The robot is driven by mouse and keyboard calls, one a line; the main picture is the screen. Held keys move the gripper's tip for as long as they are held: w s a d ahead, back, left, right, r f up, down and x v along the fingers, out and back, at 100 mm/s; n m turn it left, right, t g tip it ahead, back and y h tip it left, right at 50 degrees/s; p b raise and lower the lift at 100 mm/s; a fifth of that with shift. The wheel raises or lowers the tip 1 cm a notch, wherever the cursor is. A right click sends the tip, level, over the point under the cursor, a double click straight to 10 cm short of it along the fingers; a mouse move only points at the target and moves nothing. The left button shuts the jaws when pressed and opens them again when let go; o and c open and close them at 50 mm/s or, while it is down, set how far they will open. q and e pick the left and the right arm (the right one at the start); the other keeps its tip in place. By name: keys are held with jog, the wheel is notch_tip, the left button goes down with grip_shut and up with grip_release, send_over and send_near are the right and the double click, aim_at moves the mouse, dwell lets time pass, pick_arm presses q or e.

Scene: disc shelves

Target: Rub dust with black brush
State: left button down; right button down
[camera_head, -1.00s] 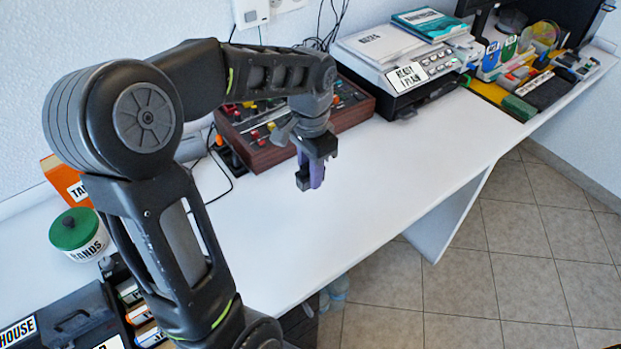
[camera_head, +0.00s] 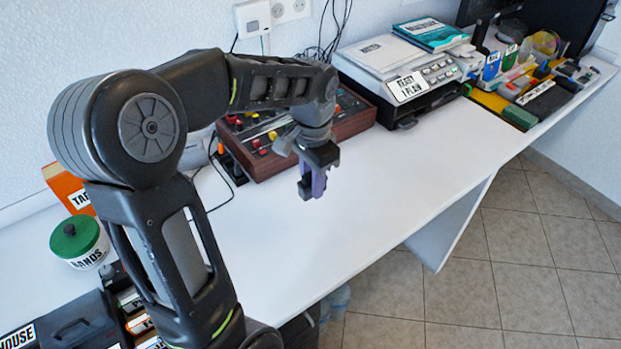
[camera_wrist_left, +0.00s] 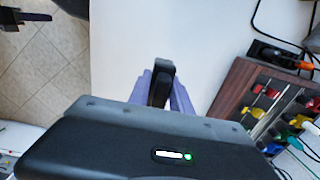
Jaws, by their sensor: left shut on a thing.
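My left gripper (camera_head: 314,184) hangs over the white desk (camera_head: 390,190), in front of the brown mixer, fingers pointing down. Its purple fingers are shut on a small black object, which looks like the black brush (camera_wrist_left: 162,82). In the left wrist view the brush shows upright between the fingers, its lower part hidden by the gripper body. I cannot tell whether it touches the desk. No dust can be made out on the desk. A dark shape with purple tips, apparently my right gripper (camera_wrist_left: 35,17), shows at the upper left of the left wrist view, over the floor.
A brown mixer (camera_head: 352,118) with cables stands behind the gripper. A printer-like device (camera_head: 430,78) with papers stands right of it. A green-lidded jar (camera_head: 78,240) is at left. Stationery crowds the far right. The desk's middle is clear up to its front edge.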

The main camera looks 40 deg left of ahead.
pick_arm(q)
jog(key=w+d+f+n, duration=0.1)
jog(key=w+d, duration=0.2)
jog(key=d, duration=0.1)
jog(key=w+d+f+n, duration=0.1)
jog(key=w+d, duration=0.3)
jog(key=d, duration=0.1)
jog(key=w+d+f+n, duration=0.1)
jog(key=w+d+f, duration=0.1)
jog(key=d, duration=0.3)
jog(key=shift+w+f, duration=0.1)
jog(key=shift+w, duration=0.8)
jog(key=shift+w+d+f, duration=0.1)
jog(key=shift+w+d, duration=0.1)
jog(key=shift+d, duration=0.2)
